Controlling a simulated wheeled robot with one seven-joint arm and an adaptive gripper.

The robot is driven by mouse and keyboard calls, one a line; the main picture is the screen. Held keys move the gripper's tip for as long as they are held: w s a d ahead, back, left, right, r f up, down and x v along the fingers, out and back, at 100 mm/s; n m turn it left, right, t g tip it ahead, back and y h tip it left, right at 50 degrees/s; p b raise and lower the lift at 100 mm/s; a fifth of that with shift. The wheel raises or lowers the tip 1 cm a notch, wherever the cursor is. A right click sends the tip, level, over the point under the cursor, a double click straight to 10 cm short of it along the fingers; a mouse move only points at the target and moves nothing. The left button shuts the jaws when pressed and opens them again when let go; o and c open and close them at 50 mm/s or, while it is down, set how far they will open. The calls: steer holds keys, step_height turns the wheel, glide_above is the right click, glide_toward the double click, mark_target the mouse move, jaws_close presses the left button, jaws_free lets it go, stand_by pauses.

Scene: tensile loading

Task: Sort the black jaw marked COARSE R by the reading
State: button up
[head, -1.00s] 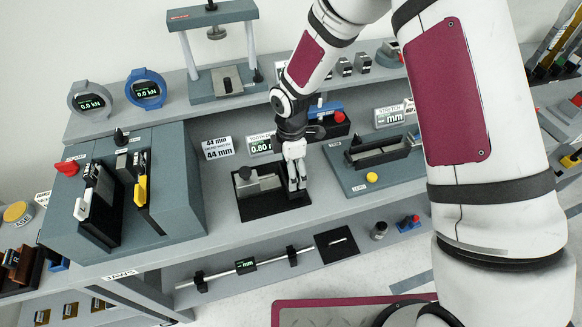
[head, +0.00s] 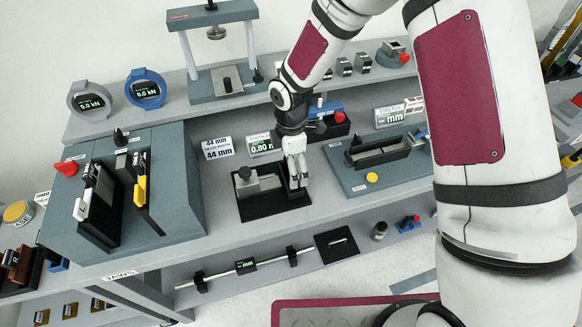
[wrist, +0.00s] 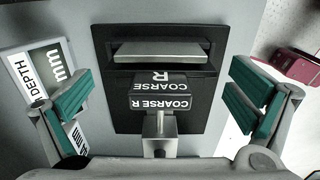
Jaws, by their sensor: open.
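The black jaw marked COARSE R (wrist: 160,92) lies on a black gauge plate (wrist: 120,122) in the wrist view, against a metal plunger (wrist: 160,132) and below a grey metal bar. My gripper (wrist: 160,98) is open, with one green-padded finger at each side of the jaw and clear gaps between. In the head view my gripper (head: 296,172) hangs at the right side of the gauge plate (head: 262,208) and hides the jaw. The depth display (head: 264,146) behind it appears to read 0.80 mm, partly covered.
A grey block with two dark jaws (head: 112,185) stands left. A stretch fixture with a yellow button (head: 371,178) is right. A press frame (head: 228,92) and two 0.0 kN dials (head: 146,90) stand on the back shelf. A rod with clamps (head: 246,265) lies below.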

step_height(320, 180, up, 10)
steer(key=shift+r, duration=0.15)
